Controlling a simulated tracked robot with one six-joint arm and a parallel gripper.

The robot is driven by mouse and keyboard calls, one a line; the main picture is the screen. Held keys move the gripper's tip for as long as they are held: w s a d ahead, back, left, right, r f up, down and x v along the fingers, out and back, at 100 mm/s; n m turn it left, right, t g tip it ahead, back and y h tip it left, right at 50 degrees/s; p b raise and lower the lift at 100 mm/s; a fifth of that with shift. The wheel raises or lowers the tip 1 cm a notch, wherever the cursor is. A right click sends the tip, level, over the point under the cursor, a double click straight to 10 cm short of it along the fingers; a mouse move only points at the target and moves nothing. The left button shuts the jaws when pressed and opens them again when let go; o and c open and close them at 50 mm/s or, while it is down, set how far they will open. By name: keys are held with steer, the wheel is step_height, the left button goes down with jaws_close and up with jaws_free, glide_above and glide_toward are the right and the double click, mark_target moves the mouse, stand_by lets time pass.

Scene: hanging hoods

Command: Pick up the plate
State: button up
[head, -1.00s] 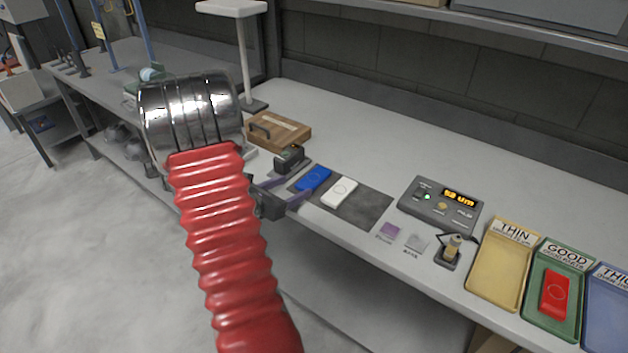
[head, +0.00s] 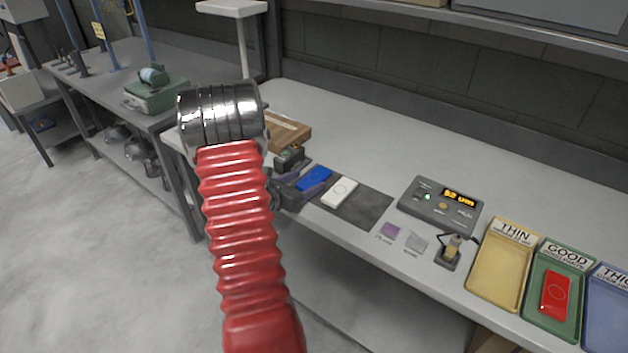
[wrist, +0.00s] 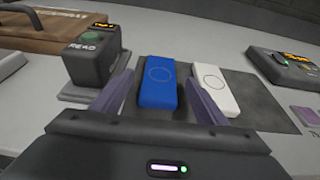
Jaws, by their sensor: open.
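A blue plate (head: 314,178) with a ring mark lies flat on a dark grey mat (head: 366,208) on the bench, left of a white plate (head: 339,192). A red plate (head: 555,294) lies in the green GOOD tray. My gripper (head: 303,187) is open at the near end of the blue plate. In the wrist view, the purple fingers of my gripper (wrist: 162,80) stand on either side of the blue plate (wrist: 158,85), with a gap on each side. The right finger is between it and the white plate (wrist: 214,90).
A grey READ device (wrist: 94,55) and a wooden box (wrist: 50,28) stand close to the left of my gripper. A gauge with a lit display (head: 440,204) and a small probe stand (head: 450,252) are to the right. A yellow THIN tray (head: 497,275) is beside the GOOD tray.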

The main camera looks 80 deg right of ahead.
mark_target(309, 182)
steer(key=shift+x, duration=1.15)
steer(key=c, duration=1.2)
steer(key=shift+r, duration=0.15)
steer(key=shift+c, duration=0.2)
step_height(309, 182, up, 10)
